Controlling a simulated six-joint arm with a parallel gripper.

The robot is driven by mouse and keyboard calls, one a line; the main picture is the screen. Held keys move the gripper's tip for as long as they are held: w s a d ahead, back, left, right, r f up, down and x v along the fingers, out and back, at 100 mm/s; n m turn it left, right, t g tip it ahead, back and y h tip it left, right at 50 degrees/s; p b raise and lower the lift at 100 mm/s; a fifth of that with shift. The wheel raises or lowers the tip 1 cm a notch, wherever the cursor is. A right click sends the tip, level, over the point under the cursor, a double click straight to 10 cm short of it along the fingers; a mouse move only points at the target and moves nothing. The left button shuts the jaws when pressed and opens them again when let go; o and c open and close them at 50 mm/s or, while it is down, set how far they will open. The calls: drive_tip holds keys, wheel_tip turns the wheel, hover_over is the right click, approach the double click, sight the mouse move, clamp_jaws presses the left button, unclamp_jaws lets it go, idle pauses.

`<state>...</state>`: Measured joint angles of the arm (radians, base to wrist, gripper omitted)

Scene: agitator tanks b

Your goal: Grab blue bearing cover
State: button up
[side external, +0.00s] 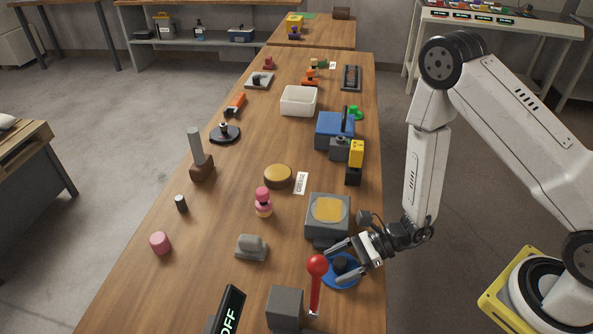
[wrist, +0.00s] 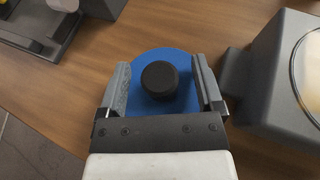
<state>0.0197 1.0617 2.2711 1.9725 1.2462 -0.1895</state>
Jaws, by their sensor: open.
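The blue bearing cover is a flat blue disc (side external: 342,279) with a black round knob, lying on the wooden table near its right edge in the side view. In the wrist view the blue disc (wrist: 150,67) shows with the black knob (wrist: 159,80) at its middle. My gripper (side external: 347,255) is open, with its fingers low over the disc. In the wrist view the fingers (wrist: 160,85) stand on either side of the knob, with a gap on both sides. The near edge of the disc is hidden behind the gripper.
A grey box with a yellow round top (side external: 328,215) stands close behind the disc; it also shows at right in the wrist view (wrist: 285,75). A red-knobbed lever (side external: 316,280) stands close in front. A grey block (side external: 285,306) is near the lever.

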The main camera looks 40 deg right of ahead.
sight(341, 261)
clamp_jaws()
drive_tip(key=shift+r, duration=0.1)
idle(0.4)
drive_tip(key=shift+r, duration=4.9)
